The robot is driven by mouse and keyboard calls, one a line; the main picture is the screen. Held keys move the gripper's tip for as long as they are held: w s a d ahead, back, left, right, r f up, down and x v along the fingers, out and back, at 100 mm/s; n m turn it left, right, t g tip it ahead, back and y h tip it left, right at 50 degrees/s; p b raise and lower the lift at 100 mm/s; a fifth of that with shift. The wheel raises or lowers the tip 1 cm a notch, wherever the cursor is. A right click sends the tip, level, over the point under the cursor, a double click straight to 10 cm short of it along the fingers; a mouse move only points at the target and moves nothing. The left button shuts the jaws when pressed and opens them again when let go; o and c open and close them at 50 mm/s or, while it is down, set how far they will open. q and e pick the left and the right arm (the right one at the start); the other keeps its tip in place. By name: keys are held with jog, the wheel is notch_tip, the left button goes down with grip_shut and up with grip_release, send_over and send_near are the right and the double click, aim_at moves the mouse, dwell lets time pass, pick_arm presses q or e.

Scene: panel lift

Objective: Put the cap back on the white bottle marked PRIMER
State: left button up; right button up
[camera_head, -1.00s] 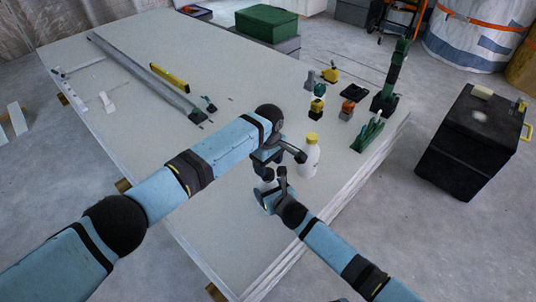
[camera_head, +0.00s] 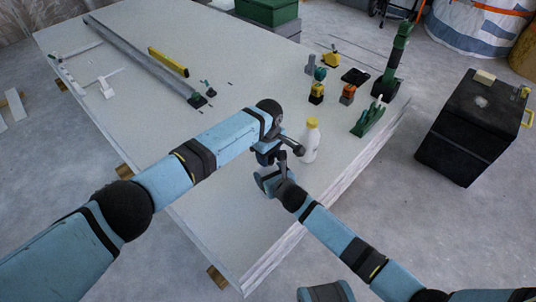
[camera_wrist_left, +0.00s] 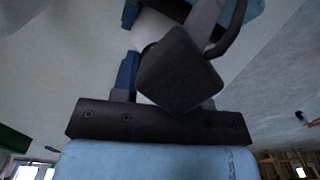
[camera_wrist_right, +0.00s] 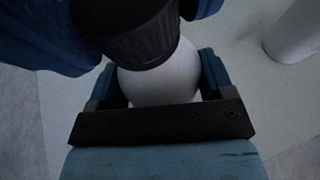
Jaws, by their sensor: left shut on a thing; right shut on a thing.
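In the right wrist view a white rounded bottle (camera_wrist_right: 152,88) is between the fingers of my right gripper (camera_wrist_right: 155,85), which is shut on it. A black ribbed cap (camera_wrist_right: 140,30) is over the bottle's top, with blue fingers beside it. I cannot tell whether it is seated. My left gripper (camera_head: 270,156) is shut on the cap, just above my right gripper (camera_head: 273,178) in the head view. In the left wrist view a dark block (camera_wrist_left: 180,70) covers most of the grip, with a little white behind it. No PRIMER marking is readable.
Another white bottle with a yellow cap (camera_head: 310,140) stands on the table (camera_head: 240,230) just right of the grippers. A green holder (camera_head: 368,122) and small tools stand farther right. A long metal rail (camera_head: 140,60) and a yellow level (camera_head: 168,62) lie at the back left.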

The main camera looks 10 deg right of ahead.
pick_arm(q)
jog(key=m, duration=0.6)
jog(key=shift+m, duration=0.3)
jog(key=o, duration=1)
jog(key=shift+r, duration=2.25)
jog(key=o, duration=0.6)
